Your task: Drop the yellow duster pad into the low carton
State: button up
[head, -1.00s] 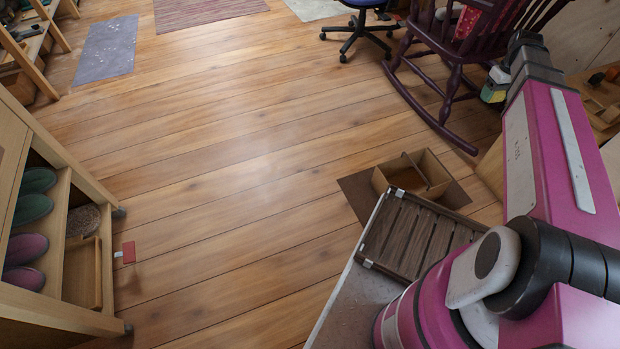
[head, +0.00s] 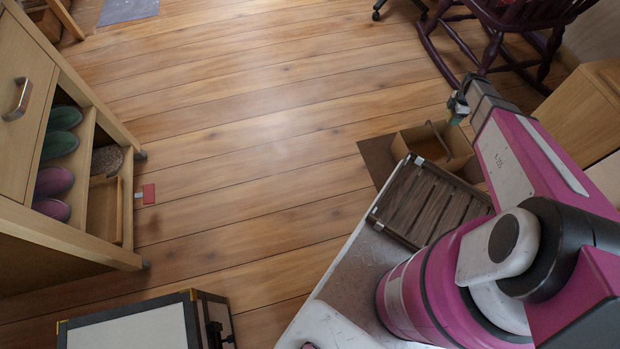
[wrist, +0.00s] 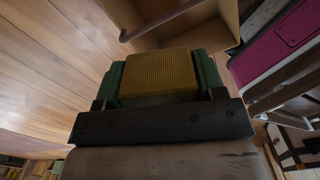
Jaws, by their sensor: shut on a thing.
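The yellow duster pad (wrist: 160,75) is held between the green fingers of my gripper (wrist: 160,80) in the wrist view. In the head view, my gripper (head: 457,106) is at the end of the arm, above the right side of the low carton (head: 428,148). The pad is hard to make out there. The carton is open-topped, stands on a dark mat and has a bar across it. In the wrist view, the carton (wrist: 220,20) shows at the top, beyond the pad and apart from it.
A dark slatted tray (head: 425,205) lies near the carton. A rocking chair (head: 500,30) stands behind it and a wooden cabinet (head: 580,110) at right. A shelf unit with shoes (head: 60,150) is at left, a black-edged case (head: 140,325) in front. The middle floor is clear.

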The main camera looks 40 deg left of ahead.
jog(key=shift+s+a+f+n, duration=0.1)
jog(key=shift+a+f+n, duration=0.1)
jog(key=shift+f, duration=0.3)
jog(key=shift+s+a+f+n, duration=0.1)
jog(key=shift+f+n, duration=0.1)
jog(key=shift+f, duration=3.1)
jog(key=o, duration=1)
jog(key=shift+c, duration=0.2)
jog(key=shift+r, duration=0.1)
notch_tip(320, 180, up, 11)
jog(key=shift+f, duration=0.15)
